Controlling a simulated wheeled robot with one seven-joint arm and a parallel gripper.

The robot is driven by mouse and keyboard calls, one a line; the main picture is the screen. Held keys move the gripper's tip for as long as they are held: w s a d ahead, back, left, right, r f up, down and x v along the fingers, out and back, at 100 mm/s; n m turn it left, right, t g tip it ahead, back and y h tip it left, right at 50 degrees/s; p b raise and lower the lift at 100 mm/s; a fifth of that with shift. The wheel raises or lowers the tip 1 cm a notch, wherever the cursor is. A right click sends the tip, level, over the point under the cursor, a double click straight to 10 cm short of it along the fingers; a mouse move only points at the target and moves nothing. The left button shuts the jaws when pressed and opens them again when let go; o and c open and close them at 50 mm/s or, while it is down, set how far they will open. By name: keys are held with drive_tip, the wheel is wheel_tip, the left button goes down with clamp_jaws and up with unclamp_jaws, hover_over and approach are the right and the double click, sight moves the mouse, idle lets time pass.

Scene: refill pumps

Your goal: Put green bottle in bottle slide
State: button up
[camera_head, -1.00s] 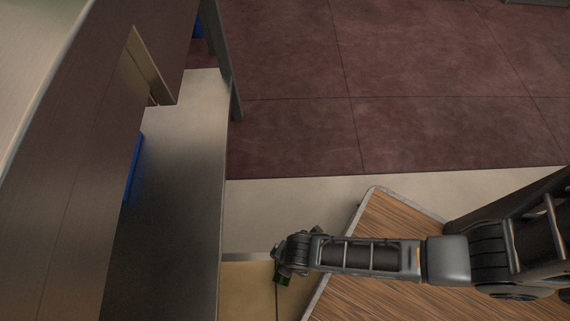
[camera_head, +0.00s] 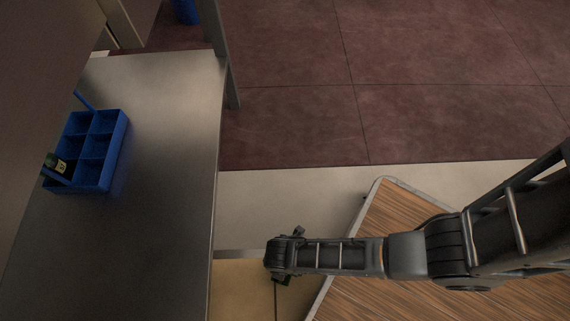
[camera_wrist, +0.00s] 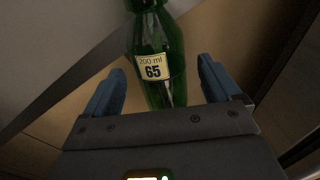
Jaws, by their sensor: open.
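A green bottle (camera_wrist: 152,35) with a pale label reading "200 ml 65" shows in the wrist view. My gripper (camera_wrist: 161,74) is open, with one blue finger on each side of the bottle. The bottle appears between or just beyond the fingertips, and I cannot tell whether either touches it. In the head view, a small green part (camera_head: 284,281) shows beneath the end of my arm, which hides most of the gripper. I cannot pick out the bottle slide with certainty.
A blue divided crate (camera_head: 121,135) stands on the metal counter (camera_head: 165,170) at left, with another green bottle (camera_head: 56,163) at its near-left corner. Much of the counter is clear. A wood-topped surface (camera_head: 420,300) lies under my arm. A blue object (camera_head: 186,11) is at the top.

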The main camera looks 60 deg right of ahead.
drive_tip(key=shift+f, duration=0.5)
drive_tip(key=shift+c, duration=0.3)
drive_tip(key=c, duration=1.3)
